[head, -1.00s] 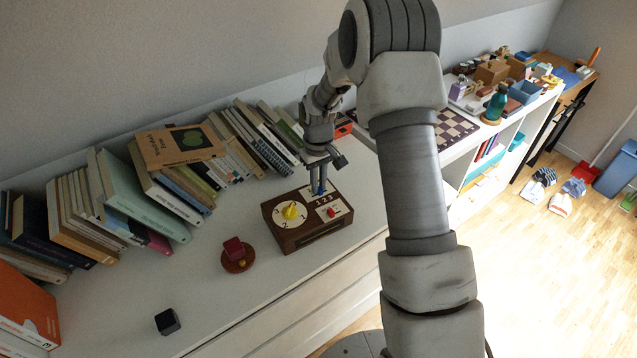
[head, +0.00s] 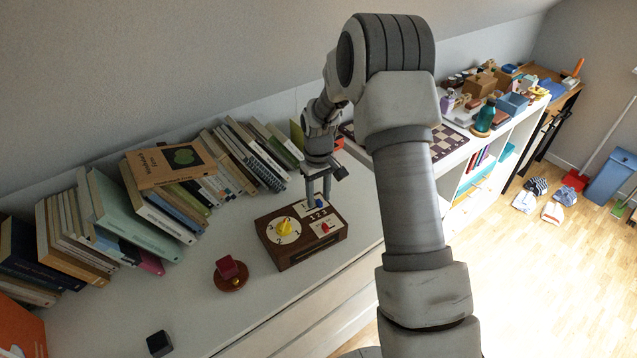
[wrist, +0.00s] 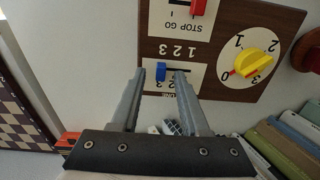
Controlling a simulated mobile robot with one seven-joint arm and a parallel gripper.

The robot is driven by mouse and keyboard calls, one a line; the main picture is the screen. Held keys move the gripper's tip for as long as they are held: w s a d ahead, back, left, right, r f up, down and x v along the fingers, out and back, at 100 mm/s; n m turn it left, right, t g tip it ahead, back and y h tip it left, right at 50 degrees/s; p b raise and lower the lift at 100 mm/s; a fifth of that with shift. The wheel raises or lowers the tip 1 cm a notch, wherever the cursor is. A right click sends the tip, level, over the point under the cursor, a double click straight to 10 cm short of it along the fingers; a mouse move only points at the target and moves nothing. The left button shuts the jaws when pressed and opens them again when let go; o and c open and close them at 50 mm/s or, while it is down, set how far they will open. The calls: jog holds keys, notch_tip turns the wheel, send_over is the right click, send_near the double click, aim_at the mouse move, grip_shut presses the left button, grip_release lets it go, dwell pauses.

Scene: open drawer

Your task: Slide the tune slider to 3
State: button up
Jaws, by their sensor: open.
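The wooden control box (head: 312,247) stands on the white top. Its blue tune slider handle (wrist: 161,72) sits at the left end of its short dark slot in the wrist view, beside the numbers 1, 2, 3 (wrist: 177,50). I cannot tell surely which number it lines up with. My gripper (wrist: 160,73) is open, with one finger on each side of the blue handle and visible gaps beside it. In the head view my gripper (head: 318,205) comes down over the box's back edge, and the blue handle (head: 319,204) shows small between the fingers.
The box also carries a yellow dial (wrist: 252,63) and a red stop-go slider (wrist: 198,7). A row of books (head: 120,215) stands behind. A red block on a round wooden base (head: 230,273) and a black cube (head: 159,343) lie to the left. The top's front is clear.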

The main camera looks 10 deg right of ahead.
aim_at(319, 200)
notch_tip(319, 200, up, 17)
jog(key=p, duration=0.1)
jog(key=shift+r, duration=0.15)
jog(key=shift+r, duration=0.1)
jog(key=s+a+r+m+t, duration=0.1)
jog(key=s+r+t, duration=0.2)
jog(key=s+r, duration=0.95)
jog(key=s+m+t, duration=0.2)
jog(key=s, duration=1.5)
jog(key=shift+a+f+t, duration=0.3)
jog(key=shift+a+f, duration=0.05)
jog(key=shift+a, duration=0.1)
jog(key=shift+s, duration=0.1)
